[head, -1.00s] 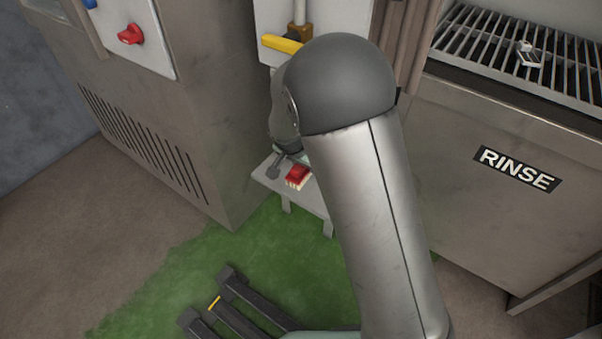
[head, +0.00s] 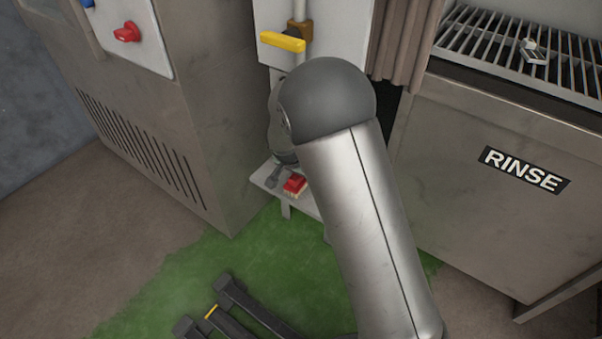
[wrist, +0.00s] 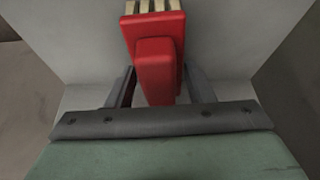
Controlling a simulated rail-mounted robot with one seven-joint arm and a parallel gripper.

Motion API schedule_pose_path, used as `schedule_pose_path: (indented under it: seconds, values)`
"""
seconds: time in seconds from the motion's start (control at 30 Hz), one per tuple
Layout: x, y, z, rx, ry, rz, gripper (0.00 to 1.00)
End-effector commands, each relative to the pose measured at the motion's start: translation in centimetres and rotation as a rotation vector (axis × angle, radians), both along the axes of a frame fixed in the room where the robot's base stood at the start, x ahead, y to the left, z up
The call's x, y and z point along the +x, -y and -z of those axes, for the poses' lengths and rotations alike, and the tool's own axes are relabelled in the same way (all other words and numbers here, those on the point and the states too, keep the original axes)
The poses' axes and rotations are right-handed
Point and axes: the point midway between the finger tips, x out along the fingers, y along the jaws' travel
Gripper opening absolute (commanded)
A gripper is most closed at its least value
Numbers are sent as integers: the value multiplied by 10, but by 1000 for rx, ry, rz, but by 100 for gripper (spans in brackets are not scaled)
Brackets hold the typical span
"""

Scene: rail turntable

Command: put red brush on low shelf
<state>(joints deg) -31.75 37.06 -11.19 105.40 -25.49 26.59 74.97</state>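The red brush (head: 294,185), a red block with pale bristles, is at the small white low shelf (head: 259,179), near its front edge. In the wrist view the brush (wrist: 156,66) lies between my two fingers, bristles pointing away at the top. My gripper (wrist: 158,80) appears shut on it, a fingertip close against each side. In the head view a finger of my gripper (head: 281,179) shows left of the brush. My arm hides the right part of the shelf. Whether the brush rests on the shelf or hangs just above it, I cannot tell.
A grey steel cabinet (head: 190,110) stands close to the left of the shelf. A yellow-handled valve (head: 283,42) is above. The RINSE sink unit (head: 475,200) is at the right. Green floor (head: 240,250) lies in front, with a dark rack (head: 235,315).

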Motion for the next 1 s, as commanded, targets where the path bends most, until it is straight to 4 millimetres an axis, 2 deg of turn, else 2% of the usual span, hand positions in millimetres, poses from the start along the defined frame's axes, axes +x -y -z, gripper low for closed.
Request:
schedule_pose_path:
  seconds: [0.6,0.7,1.0]
  values:
    - [0,0,1,-1,-2,1,63]
    - [-8,-6,-29,2,4,-2,63]
    - [-35,-17,-97,2,3,-2,63]
